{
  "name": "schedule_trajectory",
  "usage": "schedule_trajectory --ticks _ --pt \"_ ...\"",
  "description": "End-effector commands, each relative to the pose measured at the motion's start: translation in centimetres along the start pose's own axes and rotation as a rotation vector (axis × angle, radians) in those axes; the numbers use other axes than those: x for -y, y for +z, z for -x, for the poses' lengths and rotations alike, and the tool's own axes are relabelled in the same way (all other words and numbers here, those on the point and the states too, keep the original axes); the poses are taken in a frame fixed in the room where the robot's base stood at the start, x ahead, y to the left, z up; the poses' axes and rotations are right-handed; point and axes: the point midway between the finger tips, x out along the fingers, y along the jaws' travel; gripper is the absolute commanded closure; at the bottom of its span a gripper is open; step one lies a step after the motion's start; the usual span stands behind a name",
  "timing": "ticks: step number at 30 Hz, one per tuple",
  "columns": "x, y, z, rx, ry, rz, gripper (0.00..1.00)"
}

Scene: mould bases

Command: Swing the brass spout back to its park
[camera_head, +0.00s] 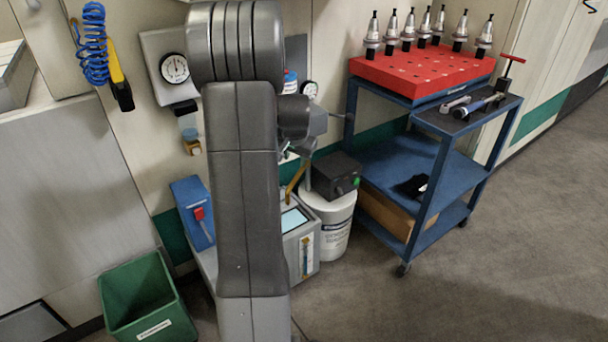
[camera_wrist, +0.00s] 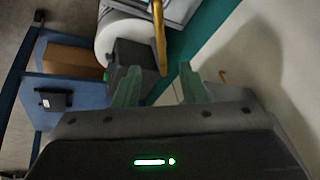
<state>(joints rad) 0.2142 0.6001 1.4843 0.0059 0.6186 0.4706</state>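The brass spout (camera_head: 295,180) shows in the head view as a short gold strip just right of my arm, above a grey unit with a pale window; the rest of it is hidden behind my arm. In the wrist view the spout (camera_wrist: 158,32) is a thin gold bar coming down from the top edge. Its lower end lies in the gap between the fingertips of my gripper (camera_wrist: 160,70), with space seen on both sides. The fingers are apart and hold nothing. I cannot tell how deep the spout sits between them.
A black box (camera_head: 336,174) with a green button sits on a white drum (camera_head: 338,228), close beside the spout. A blue cart (camera_head: 432,180) with a red tool-holder block (camera_head: 420,72) stands right. A green bin (camera_head: 142,295) stands lower left. Wall gauges are close behind my arm.

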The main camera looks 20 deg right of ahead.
Motion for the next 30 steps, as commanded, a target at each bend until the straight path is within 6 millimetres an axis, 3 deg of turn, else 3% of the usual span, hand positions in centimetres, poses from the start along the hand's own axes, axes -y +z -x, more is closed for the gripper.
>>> schedule_trajectory --ticks 18,24,30 --pt "-0.1 0.2 -11.6 0.002 0.001 0.003 0.62" --pt "0.0 0.1 -13.1 0.002 0.001 0.003 0.62" --pt "0.0 0.1 -13.2 0.001 0.001 0.003 0.62"
